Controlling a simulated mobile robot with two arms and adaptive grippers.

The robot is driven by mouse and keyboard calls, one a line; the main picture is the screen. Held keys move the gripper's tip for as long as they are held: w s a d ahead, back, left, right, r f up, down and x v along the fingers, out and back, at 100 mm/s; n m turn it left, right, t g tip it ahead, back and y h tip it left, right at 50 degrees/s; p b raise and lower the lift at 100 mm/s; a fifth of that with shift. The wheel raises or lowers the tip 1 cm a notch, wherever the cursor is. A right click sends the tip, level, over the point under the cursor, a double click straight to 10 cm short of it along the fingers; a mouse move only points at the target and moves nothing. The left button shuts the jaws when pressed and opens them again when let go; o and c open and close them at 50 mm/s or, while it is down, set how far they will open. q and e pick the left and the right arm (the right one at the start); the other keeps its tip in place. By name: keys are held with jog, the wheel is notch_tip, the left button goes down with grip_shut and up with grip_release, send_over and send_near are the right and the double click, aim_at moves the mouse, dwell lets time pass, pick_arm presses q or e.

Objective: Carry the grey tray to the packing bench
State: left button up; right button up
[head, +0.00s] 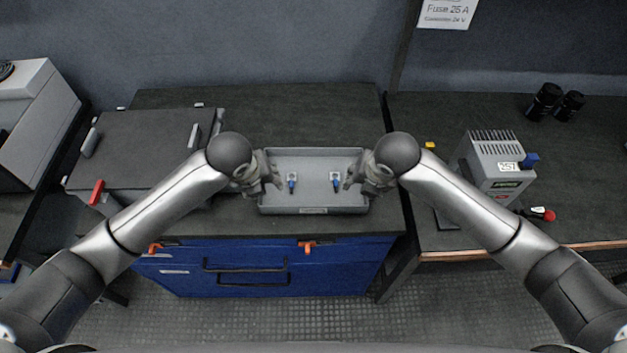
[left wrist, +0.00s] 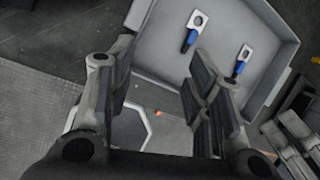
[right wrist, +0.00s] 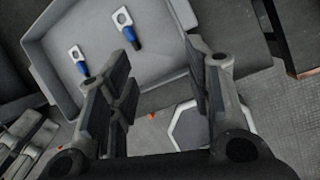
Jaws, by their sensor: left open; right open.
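The grey tray (head: 313,190) rests on the dark top of the blue drawer cabinet. Two cable lugs with blue sleeves, a left one (head: 292,183) and a right one (head: 335,182), lie inside it. My left gripper (head: 268,173) is open at the tray's left end. My right gripper (head: 357,174) is open at its right end. In the left wrist view the open fingers (left wrist: 160,95) are at the tray's side wall, one finger overlapping the tray. The right wrist view shows the same at the other end (right wrist: 160,95). Contact cannot be told. No bench is labelled as the packing bench.
A dark flat case (head: 140,145) with a red handle lies left of the tray. The right bench (head: 440,120) holds a grey finned device (head: 495,165), two black cylinders (head: 553,102) and a red-and-black tool (head: 540,213). The cabinet (head: 200,270) has orange latches. Its top behind the tray is clear.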

pick_arm(q)
jog(key=w+a+m, duration=0.1)
jog(key=w+a+r+m, duration=0.1)
jog(key=w+a+m+y, duration=0.1)
jog(key=shift+w+a+r+m, duration=0.15)
jog(key=shift+w+r+m, duration=0.15)
jog(key=shift+r, duration=0.05)
pick_arm(e)
jog(key=w+d+n, duration=0.1)
jog(key=w+d+r+n, duration=0.1)
jog(key=w+d+n+h, duration=0.1)
jog(key=shift+w+d+r+n, duration=0.25)
jog(key=shift+w+r+n, duration=0.05)
jog(key=shift+w, duration=0.05)
pick_arm(q)
jog(key=shift+f, duration=0.1)
jog(key=shift+w+f, duration=0.1)
jog(key=shift+f, duration=0.25)
pick_arm(e)
jog(key=shift+w+f, duration=0.1)
jog(key=shift+f, duration=0.25)
pick_arm(q)
jog(key=x, duration=1)
jog(key=shift+w, duration=0.15)
pick_arm(e)
jog(key=x, duration=1)
jog(key=shift+w, duration=0.15)
pick_arm(q)
jog(key=shift+r, duration=0.1)
